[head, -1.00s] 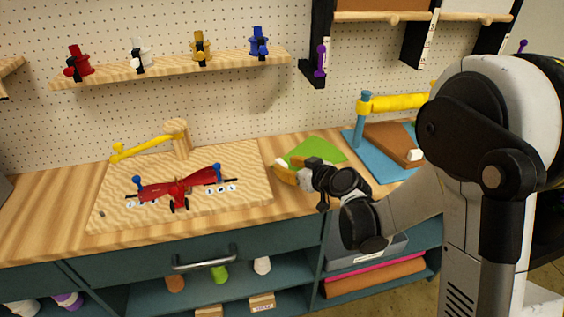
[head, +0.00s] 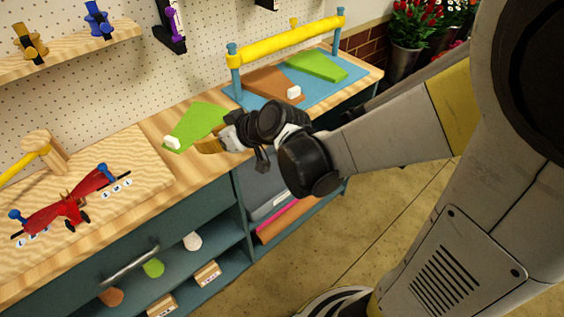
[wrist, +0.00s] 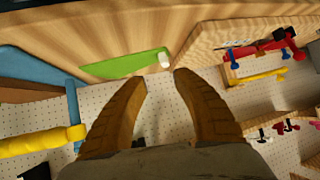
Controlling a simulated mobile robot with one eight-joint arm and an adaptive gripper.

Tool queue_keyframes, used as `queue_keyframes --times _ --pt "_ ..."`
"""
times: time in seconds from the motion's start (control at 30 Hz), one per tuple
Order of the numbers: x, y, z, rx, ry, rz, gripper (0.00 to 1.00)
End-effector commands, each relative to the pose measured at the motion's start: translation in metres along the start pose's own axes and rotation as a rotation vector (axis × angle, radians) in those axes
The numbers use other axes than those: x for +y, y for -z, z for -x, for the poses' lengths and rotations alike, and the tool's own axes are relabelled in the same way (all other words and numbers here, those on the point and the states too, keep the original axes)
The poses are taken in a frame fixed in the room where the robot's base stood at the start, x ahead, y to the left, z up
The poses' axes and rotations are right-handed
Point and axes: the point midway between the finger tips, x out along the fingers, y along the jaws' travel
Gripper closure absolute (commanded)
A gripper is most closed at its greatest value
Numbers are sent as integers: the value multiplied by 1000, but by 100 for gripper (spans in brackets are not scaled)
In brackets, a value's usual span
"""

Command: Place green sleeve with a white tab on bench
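A green sleeve (head: 198,122) with a white tab (head: 172,142) lies flat on the wooden bench (head: 160,123), between the patterned board and the blue mat. My gripper (head: 203,146) is at the bench's front edge, beside the sleeve and to the right of the tab. In the wrist view, the sleeve (wrist: 122,65) and its tab (wrist: 164,60) lie just beyond my fingertips (wrist: 161,75). The two fingers are apart with nothing between them. My gripper hides a little of the sleeve's near side in the head view.
The blue mat (head: 335,88) at right holds a brown sleeve (head: 268,82) with a white tab and another green sleeve (head: 316,66). A yellow roll (head: 285,42) on blue posts stands behind. A red toy plane (head: 68,207) sits on the board (head: 125,160) at left.

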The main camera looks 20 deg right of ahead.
Motion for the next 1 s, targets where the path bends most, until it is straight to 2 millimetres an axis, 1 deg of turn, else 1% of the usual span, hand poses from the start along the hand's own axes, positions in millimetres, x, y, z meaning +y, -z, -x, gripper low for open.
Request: queue_keyframes --times 0.03,0.17,0.2,0.27,0.3,0.4,0.5,0.6,0.7,1.0 --pt "-2 -5 21 -42 -27 -27 65" --pt "-2 -23 70 -147 -115 -111 65" --pt "-2 -31 86 -177 -147 -138 65" --pt "-1 -42 110 -216 -199 -177 65" --pt "0 -51 124 -239 -233 -203 65" --pt "2 -70 156 -283 -315 -257 65" --pt "5 -84 179 -308 -378 -297 65" --pt "6 -93 192 -321 -417 -320 65" --pt "7 -96 197 -325 -433 -329 65" --pt "7 -96 196 -325 -433 -329 65"
